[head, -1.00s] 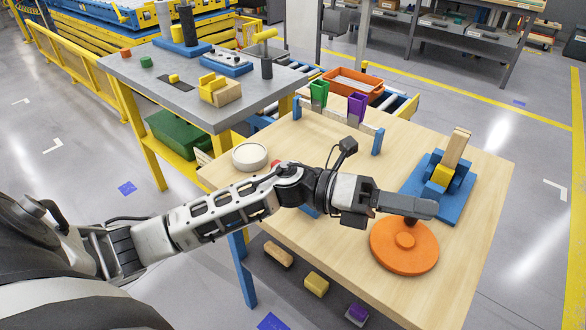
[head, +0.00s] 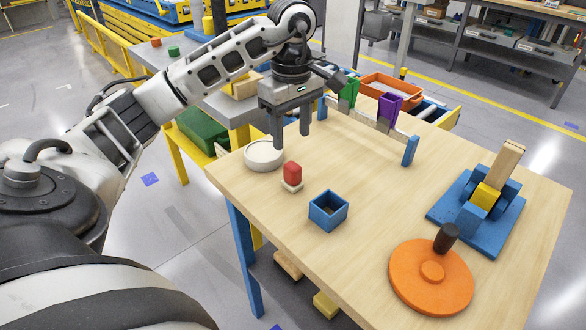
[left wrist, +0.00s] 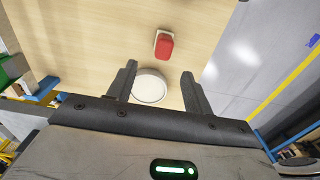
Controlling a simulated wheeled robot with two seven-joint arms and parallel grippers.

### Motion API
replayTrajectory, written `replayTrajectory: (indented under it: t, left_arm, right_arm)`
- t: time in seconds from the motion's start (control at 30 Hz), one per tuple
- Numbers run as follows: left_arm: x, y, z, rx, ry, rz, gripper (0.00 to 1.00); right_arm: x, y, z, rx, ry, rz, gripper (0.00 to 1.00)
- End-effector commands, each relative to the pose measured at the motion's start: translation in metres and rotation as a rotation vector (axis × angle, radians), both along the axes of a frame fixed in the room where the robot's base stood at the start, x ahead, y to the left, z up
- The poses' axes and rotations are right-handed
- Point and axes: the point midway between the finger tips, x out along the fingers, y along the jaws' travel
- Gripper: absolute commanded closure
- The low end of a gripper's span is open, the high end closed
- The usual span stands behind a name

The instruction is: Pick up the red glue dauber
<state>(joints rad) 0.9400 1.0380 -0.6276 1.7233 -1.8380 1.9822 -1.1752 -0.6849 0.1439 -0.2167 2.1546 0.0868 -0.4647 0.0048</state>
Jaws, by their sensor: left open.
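The red glue dauber (head: 292,173) stands upright near the left edge of the wooden table, with a pale base under its red body. It also shows in the left wrist view (left wrist: 164,47), beyond the fingertips. My left gripper (head: 291,140) is open and empty, with its fingers pointing down. It is above the table, a little behind the dauber and apart from it. In the left wrist view, my left gripper (left wrist: 159,74) has its fingers spread wide, with the white round dish (left wrist: 150,88) seen between them. My right gripper is not in view.
The white dish (head: 264,155) sits left of the dauber, and an open blue box (head: 328,211) right of it. An orange disc with a dark knob (head: 431,277) and a blue fixture (head: 480,213) stand farther right. The table middle (head: 370,190) is clear.

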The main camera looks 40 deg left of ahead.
Motion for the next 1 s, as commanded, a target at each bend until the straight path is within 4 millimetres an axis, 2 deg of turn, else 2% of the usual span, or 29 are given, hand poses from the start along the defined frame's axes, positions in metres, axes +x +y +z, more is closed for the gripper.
replayTrajectory:
  t: [0.1,0.37,0.7,0.97,1.0]
  left_arm:
    - [-0.001,0.000,-0.020,0.000,0.001,0.001,0.49]
    - [-0.001,-0.001,-0.040,0.000,0.000,0.001,0.49]
    - [-0.007,-0.007,-0.083,-0.003,-0.001,0.001,0.49]
    - [-0.006,-0.007,-0.087,-0.002,-0.004,0.001,0.49]
    - [-0.006,-0.007,-0.087,-0.002,-0.004,0.001,0.55]
  right_arm:
    - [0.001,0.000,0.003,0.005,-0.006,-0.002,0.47]
    - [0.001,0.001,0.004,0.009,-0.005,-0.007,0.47]
    - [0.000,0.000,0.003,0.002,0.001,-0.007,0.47]
    - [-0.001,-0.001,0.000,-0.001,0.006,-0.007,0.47]
    - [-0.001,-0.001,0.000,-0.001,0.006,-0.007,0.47]
